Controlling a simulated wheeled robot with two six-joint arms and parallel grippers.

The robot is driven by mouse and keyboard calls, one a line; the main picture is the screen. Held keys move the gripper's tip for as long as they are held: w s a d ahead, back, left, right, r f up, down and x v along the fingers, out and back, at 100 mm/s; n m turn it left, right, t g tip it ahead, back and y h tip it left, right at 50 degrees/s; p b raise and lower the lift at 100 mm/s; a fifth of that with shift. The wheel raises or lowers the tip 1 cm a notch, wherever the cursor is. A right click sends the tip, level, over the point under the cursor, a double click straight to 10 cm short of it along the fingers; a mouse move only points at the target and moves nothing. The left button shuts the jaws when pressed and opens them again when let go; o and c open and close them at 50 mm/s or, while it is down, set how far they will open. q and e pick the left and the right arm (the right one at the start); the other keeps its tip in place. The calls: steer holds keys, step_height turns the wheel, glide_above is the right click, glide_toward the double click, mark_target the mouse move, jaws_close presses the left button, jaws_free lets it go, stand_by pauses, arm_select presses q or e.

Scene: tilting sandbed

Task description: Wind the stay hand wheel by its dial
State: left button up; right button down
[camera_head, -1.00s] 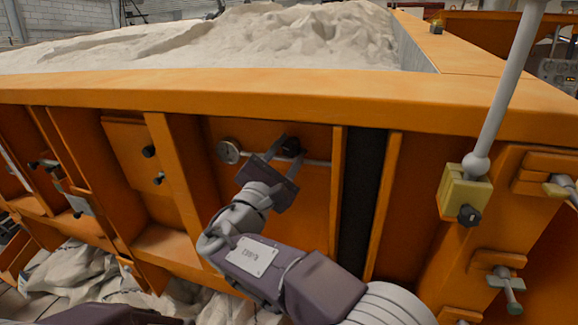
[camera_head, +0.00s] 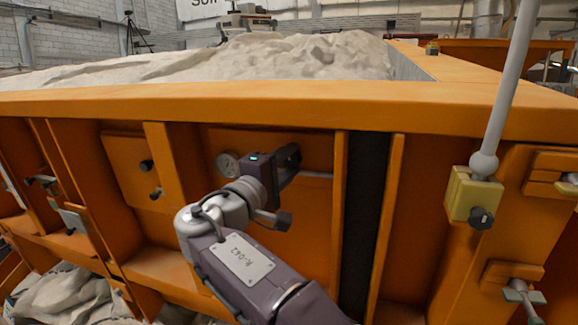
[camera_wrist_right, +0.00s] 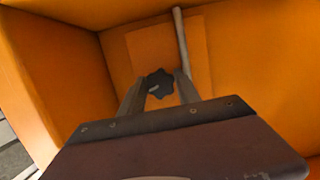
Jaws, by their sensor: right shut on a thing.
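The stay hand wheel (camera_wrist_right: 158,84) is a small dark lobed knob on the orange bed wall. In the right wrist view it sits between the two fingers of my right gripper, which is shut on it. In the head view my right gripper (camera_head: 290,162) is at the recessed panel, rolled on its side, and mostly hides the wheel. The round grey dial (camera_head: 228,164) is just left of the gripper, with its face visible but too small to read. My left gripper is out of view.
A grey rod (camera_head: 317,175) runs right from the wheel; it also shows in the wrist view (camera_wrist_right: 181,40). Orange ribs (camera_head: 340,215) flank the recess. A yellow block (camera_head: 470,193) with a dark knob stands at right. The sand-filled bed's rim (camera_head: 250,100) overhangs above.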

steer(key=shift+f+m+y, duration=0.25)
steer(key=shift+m+y, duration=0.15)
steer(key=shift+m, duration=0.8)
steer(key=shift+m+g, duration=0.3)
steer(key=c, duration=0.9)
jaws_free()
steer(key=shift+s+r, duration=0.1)
steer(key=shift+r, duration=0.05)
steer(key=shift+r, duration=0.1)
